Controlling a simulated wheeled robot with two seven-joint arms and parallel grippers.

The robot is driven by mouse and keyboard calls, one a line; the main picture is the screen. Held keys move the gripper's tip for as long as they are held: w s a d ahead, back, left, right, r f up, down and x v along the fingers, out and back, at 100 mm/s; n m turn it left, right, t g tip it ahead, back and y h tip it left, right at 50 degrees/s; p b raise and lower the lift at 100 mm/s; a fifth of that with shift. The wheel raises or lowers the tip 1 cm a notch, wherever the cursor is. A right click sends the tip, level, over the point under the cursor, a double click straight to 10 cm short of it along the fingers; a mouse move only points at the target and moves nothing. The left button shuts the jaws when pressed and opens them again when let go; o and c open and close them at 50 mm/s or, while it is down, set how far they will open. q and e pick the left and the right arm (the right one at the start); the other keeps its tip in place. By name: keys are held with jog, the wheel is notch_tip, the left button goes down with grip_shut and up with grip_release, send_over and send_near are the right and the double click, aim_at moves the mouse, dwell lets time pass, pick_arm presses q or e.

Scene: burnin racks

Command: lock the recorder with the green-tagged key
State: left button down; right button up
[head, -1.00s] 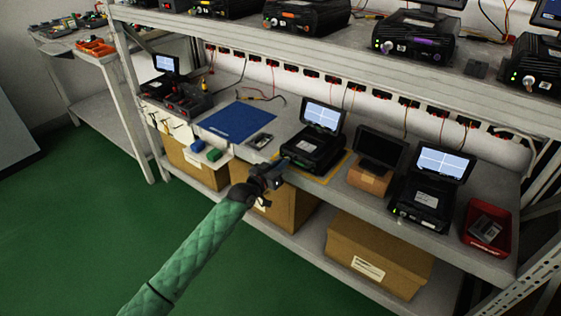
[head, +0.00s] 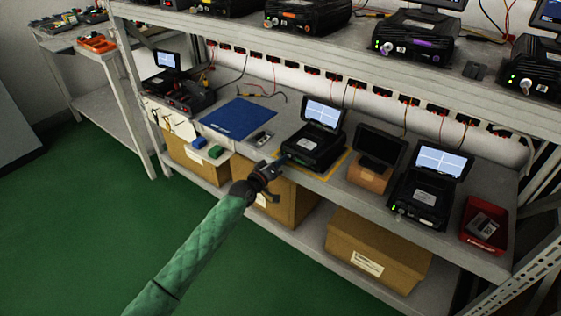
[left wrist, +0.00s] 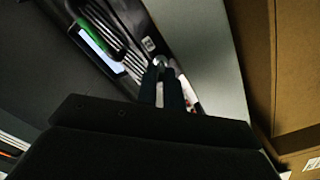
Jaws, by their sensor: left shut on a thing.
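The black recorder (head: 318,148) with a lit screen stands on a yellow-edged mat at the middle of the shelf. My left gripper (head: 281,163) is at its front left corner. In the left wrist view the gripper's two fingers (left wrist: 163,72) are closed together on a small round silver piece, which looks like the key (left wrist: 158,61), against the recorder's front (left wrist: 125,45). A green strip shows on the recorder in that view. I cannot make out a green tag on the key, nor how far the key sits in the lock. My right gripper is out of view.
A blue mat (head: 238,118) and a small grey device (head: 262,139) lie left of the recorder. A dark monitor (head: 380,148), another recorder (head: 424,195) and a red bin (head: 484,225) stand right. Cardboard boxes are below.

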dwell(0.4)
pick_arm(q)
jog(key=c, duration=1.9)
grip_release()
jog(key=v, duration=0.7)
jog(key=shift+s+a, duration=0.25)
jog(key=shift+s, duration=0.05)
